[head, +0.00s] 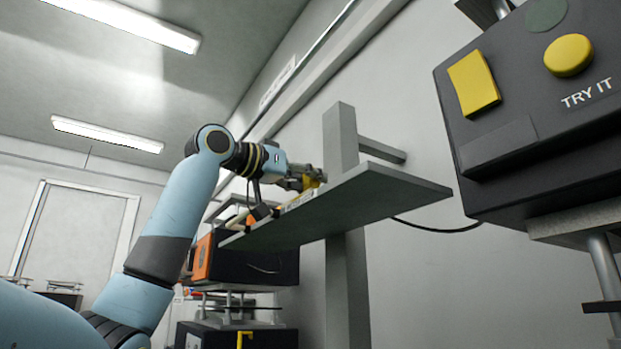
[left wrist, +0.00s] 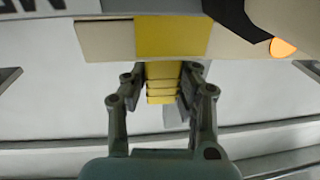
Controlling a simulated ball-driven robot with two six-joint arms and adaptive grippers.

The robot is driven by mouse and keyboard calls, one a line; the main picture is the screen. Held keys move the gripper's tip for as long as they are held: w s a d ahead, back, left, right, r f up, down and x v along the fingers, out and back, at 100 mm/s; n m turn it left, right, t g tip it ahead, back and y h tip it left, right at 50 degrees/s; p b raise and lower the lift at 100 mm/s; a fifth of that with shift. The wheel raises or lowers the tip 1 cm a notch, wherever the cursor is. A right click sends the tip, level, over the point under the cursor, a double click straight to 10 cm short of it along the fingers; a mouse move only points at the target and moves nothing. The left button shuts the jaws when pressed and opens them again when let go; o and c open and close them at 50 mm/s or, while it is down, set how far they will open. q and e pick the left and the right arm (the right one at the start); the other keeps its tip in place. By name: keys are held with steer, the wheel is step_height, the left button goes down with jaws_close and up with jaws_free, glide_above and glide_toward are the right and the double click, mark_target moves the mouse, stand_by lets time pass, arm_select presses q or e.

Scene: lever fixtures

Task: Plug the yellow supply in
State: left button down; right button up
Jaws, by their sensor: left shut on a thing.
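My left gripper (head: 308,178) is at the grey shelf (head: 350,208), level with its top and near the wall side. In the left wrist view my left gripper (left wrist: 162,92) is shut on a yellow ribbed plug (left wrist: 162,84), one finger on each side. The plug's far end meets or lies just under a pale block with a yellow band (left wrist: 172,37); I cannot tell whether it is seated in it. In the head view only a little yellow shows at the fingertips. My right gripper is not in view.
A dark box (head: 540,110) with a yellow square, a yellow round button and a "TRY IT" label stands at the right. A black cable (head: 440,229) runs between shelf and box. A grey post (head: 341,140) rises through the shelf. An orange-and-black case (head: 245,262) stands behind, below the shelf.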

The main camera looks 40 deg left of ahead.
arm_select(q)
steer(key=shift+f+b, duration=0.4)
steer(key=shift+f, duration=0.3)
steer(key=c, duration=1)
jaws_free()
steer(key=shift+o, duration=0.2)
steer(key=v, duration=1.2)
